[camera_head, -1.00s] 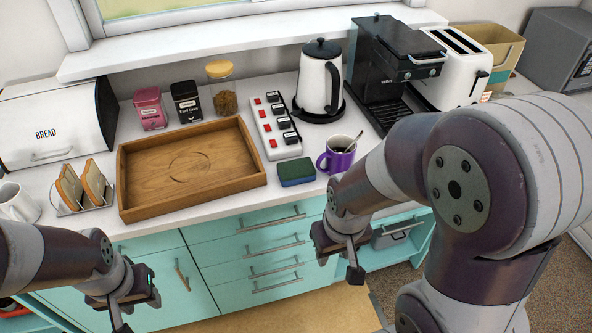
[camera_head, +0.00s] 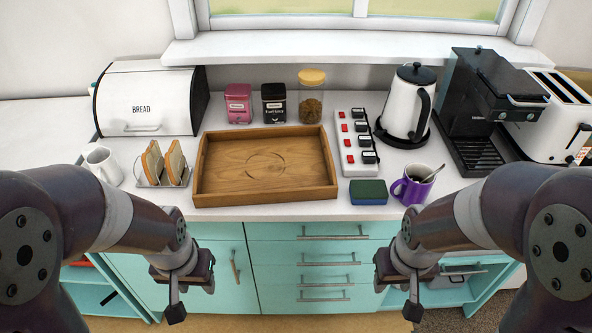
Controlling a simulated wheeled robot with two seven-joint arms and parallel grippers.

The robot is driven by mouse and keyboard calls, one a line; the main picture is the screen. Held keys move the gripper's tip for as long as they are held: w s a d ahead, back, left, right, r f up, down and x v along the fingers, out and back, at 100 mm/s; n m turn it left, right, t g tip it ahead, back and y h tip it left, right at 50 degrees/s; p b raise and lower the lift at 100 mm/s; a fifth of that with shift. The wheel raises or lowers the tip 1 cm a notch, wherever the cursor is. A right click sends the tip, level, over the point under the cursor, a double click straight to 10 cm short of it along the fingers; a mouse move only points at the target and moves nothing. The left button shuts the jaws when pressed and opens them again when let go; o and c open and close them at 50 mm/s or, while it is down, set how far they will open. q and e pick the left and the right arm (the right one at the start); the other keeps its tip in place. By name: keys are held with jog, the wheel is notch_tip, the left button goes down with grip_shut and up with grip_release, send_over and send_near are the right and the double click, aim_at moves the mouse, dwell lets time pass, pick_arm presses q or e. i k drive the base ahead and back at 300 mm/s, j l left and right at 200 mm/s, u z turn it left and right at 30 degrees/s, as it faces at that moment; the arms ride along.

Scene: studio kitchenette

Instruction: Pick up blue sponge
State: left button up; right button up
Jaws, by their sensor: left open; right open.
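The blue sponge (camera_head: 368,197), with a dark green top, lies on the white counter near its front edge. It sits between the wooden tray and the purple mug. My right gripper (camera_head: 398,290) is open and empty, below counter height in front of the cabinets, lower and a little right of the sponge. My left gripper (camera_head: 182,294) is open and empty, also below the counter edge, well left of the sponge. Nothing hides the sponge.
A purple mug (camera_head: 411,187) with a spoon stands just right of the sponge. A wooden tray (camera_head: 203,185) lies to its left and a power strip (camera_head: 344,141) behind it. A kettle (camera_head: 405,104), coffee machine (camera_head: 470,100) and toaster (camera_head: 548,125) stand at the right. Toast rack (camera_head: 162,175) and white mug (camera_head: 103,165) are left.

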aim_at(361, 191)
jog(key=i+l+u, duration=0.35)
jog(key=l+u, duration=0.2)
jog(key=i+l+u, duration=0.25)
jog(key=l+u, duration=0.25)
jog(key=l, duration=0.2)
